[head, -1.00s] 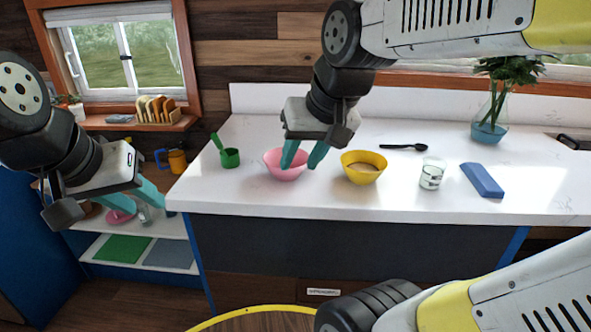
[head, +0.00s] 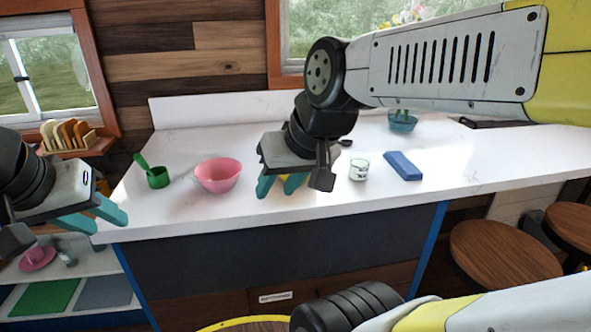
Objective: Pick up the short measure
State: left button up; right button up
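A green measuring cup with an upright handle (head: 158,177) stands at the left of the white counter. A small clear glass with dark markings (head: 359,172) stands right of centre. I cannot tell for certain which is the short measure. My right gripper (head: 280,187) is open and empty above the counter, between the pink bowl and the glass. It hides most of a yellow bowl (head: 285,178). My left gripper (head: 94,218) is at the left, in front of the counter's left end. Its fingers are apart with nothing between them.
A pink bowl (head: 218,176) stands right of the green cup. A blue block (head: 403,166) lies right of the glass, and a blue vase (head: 402,122) stands behind. The counter (head: 460,165) is clear at right. Wooden stools (head: 500,250) stand at the right.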

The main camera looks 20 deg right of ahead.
aim_at(360, 161)
jog(key=z, duration=0.8)
